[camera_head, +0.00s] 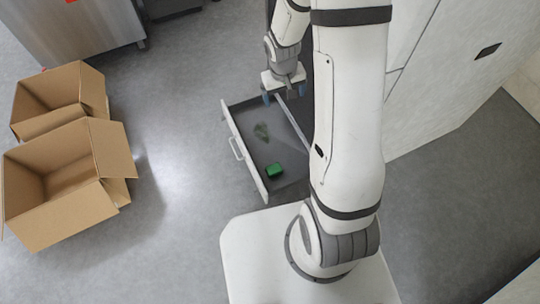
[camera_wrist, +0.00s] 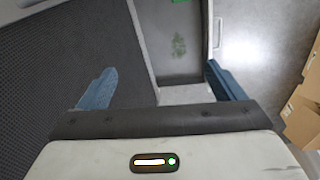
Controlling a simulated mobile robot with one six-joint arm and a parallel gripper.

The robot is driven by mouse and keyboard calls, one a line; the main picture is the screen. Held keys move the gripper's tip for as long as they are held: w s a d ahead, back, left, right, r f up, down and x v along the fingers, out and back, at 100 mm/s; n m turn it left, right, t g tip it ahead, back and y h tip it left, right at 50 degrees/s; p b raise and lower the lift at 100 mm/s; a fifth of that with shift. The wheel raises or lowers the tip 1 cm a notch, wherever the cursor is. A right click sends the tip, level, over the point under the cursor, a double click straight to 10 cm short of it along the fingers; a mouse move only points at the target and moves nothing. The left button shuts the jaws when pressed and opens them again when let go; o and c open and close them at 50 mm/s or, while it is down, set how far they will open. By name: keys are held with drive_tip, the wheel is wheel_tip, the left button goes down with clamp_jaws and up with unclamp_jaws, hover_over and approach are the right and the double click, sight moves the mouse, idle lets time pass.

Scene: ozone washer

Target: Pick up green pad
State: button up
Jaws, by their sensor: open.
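My gripper (camera_head: 283,97) is open and empty above the far end of the drawer, apart from the pad. In the wrist view its two blue fingertips (camera_wrist: 160,87) are spread wide, with the drawer's far end between and beyond them.
A dull green patch (camera_head: 261,131) lies on the drawer floor. Two open cardboard boxes (camera_head: 60,230) stand on the floor at left. A metal cabinet (camera_head: 75,35) is at upper left. White cabinet fronts (camera_head: 440,85) rise at right. The floor between boxes and drawer is clear.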

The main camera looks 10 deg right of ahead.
wheel_tip(320, 180, down, 20)
drive_tip(key=w+b, duration=0.2)
drive_tip(key=b, duration=0.3)
drive_tip(key=n+g+y+b, duration=0.1)
drive_tip(key=b, duration=0.5)
hover_over(274, 168)
drive_tip(key=d, duration=0.1)
drive_tip(key=f, duration=2)
drive_tip(key=shift+s+f, duration=0.2)
drive_tip(key=shift+s, duration=0.1)
wheel_tip(274, 168, down, 3)
drive_tip(key=shift+a+r+b, duration=0.1)
drive_tip(key=shift+r+b, duration=0.05)
drive_tip(key=shift+b, duration=0.85)
drive_tip(key=f+b, duration=0.2)
drive_tip(key=f, duration=0.1)
drive_tip(key=f+b, duration=0.1)
drive_tip(key=f, duration=0.1)
drive_tip(key=shift+w+a+f+b, duration=0.1)
drive_tip(key=shift+w+a+b, duration=0.15)
drive_tip(key=shift+a+b, duration=0.15)
drive_tip(key=shift+c, duration=0.4)
drive_tip(key=c, duration=1)
drive_tip(key=shift+r, duration=0.25)
